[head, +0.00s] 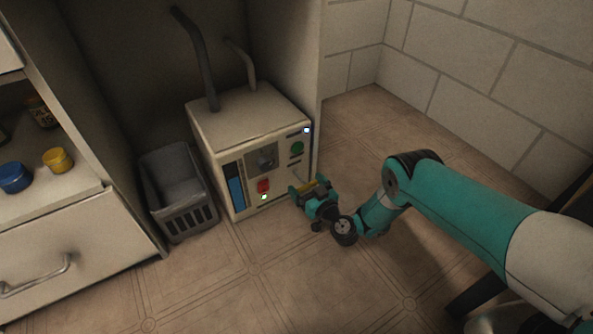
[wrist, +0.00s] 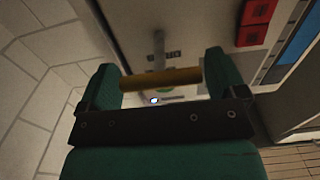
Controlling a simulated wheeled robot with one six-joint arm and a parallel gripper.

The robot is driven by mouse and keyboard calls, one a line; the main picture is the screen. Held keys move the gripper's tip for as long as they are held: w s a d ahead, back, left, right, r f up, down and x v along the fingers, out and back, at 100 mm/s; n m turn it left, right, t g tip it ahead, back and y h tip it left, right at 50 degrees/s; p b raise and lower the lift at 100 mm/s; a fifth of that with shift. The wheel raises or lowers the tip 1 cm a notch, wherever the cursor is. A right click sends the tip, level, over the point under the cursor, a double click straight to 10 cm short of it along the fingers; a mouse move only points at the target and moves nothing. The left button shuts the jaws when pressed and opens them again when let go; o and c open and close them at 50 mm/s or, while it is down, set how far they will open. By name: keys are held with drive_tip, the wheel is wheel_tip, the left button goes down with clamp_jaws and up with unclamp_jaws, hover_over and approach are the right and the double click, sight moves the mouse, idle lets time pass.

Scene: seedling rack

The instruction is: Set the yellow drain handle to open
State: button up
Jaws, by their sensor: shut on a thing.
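The yellow drain handle (head: 307,186) is a short bar low on the right of the front of a cream machine (head: 262,152). In the wrist view the yellow handle (wrist: 160,80) spans the gap between both green fingers, with a grey stem (wrist: 159,46) leading from it to the panel. My gripper (wrist: 161,78) is shut on the handle's ends. In the head view my gripper (head: 307,187) is at the machine's lower right corner and partly covers the handle. Small labels show by the stem, too blurred to read, so I cannot tell the handle's setting.
A grey basket (head: 180,190) stands left of the machine. Tiled floor (head: 300,275) in front is clear.

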drive_tip(key=shift+s+d+f, duration=0.1)
drive_tip(key=shift+s+d, duration=0.2)
drive_tip(key=shift+d, duration=0.15)
drive_tip(key=o, duration=1)
drive_tip(key=shift+p, duration=0.3)
drive_tip(key=shift+s+d+r+p, duration=0.25)
drive_tip(key=shift+s+p, duration=0.3)
drive_tip(key=shift+p, duration=0.25)
drive_tip(key=p+v, duration=1.3)
drive_tip(key=v, duration=0.3)
drive_tip(key=shift+f+p, duration=0.2)
drive_tip(key=shift+p, duration=0.2)
